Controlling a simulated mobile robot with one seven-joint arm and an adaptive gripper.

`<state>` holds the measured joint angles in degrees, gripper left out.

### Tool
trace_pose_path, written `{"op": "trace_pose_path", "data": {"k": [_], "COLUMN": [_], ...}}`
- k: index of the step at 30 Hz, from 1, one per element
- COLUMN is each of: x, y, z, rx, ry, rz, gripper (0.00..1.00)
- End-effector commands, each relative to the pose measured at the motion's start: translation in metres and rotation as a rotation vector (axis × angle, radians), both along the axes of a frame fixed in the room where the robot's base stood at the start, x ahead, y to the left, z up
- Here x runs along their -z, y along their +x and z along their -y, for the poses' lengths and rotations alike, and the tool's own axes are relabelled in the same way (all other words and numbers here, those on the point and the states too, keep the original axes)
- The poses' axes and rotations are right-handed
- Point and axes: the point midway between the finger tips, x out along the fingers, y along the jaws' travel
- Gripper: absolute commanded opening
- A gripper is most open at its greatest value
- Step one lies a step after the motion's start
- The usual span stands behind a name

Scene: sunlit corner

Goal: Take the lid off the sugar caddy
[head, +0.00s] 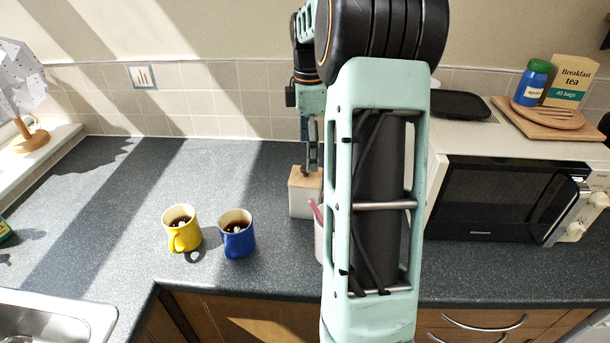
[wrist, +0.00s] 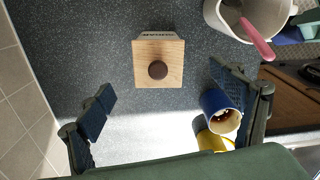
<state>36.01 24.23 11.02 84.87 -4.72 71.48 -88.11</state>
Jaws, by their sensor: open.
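The sugar caddy (head: 301,203) is a pale square box on the worktop, partly hidden behind my arm. Its wooden lid (head: 301,177) sits on top. In the wrist view the lid (wrist: 146,52) shows from above, with a round dark brown knob (wrist: 158,70) in its middle. A strip of the caddy's lettered side (wrist: 158,35) shows past the lid. My gripper (head: 313,160) points down over the caddy. In the wrist view my gripper (wrist: 160,84) is open, its fingers wide apart on either side of the knob, holding nothing.
A yellow mug (head: 182,237) and a blue mug (head: 237,243) with dark drinks stand left of the caddy. A pale pot (wrist: 232,18) with a pink-handled utensil (wrist: 257,40) stands close by. A microwave (head: 505,200) is at right. The worktop's back left is clear.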

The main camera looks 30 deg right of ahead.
Motion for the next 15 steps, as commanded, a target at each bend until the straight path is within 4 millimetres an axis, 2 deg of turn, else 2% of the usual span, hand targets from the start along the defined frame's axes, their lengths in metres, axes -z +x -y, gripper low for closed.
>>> {"op": "trace_pose_path", "data": {"k": [7,15], "x": [0.021,0.058], "y": [0.001,0.006], "z": [-0.001,-0.003], "rx": [0.000,0.000], "ry": [0.001,0.000], "rz": [-0.002,0.001], "gripper": [0.86,0.86]}}
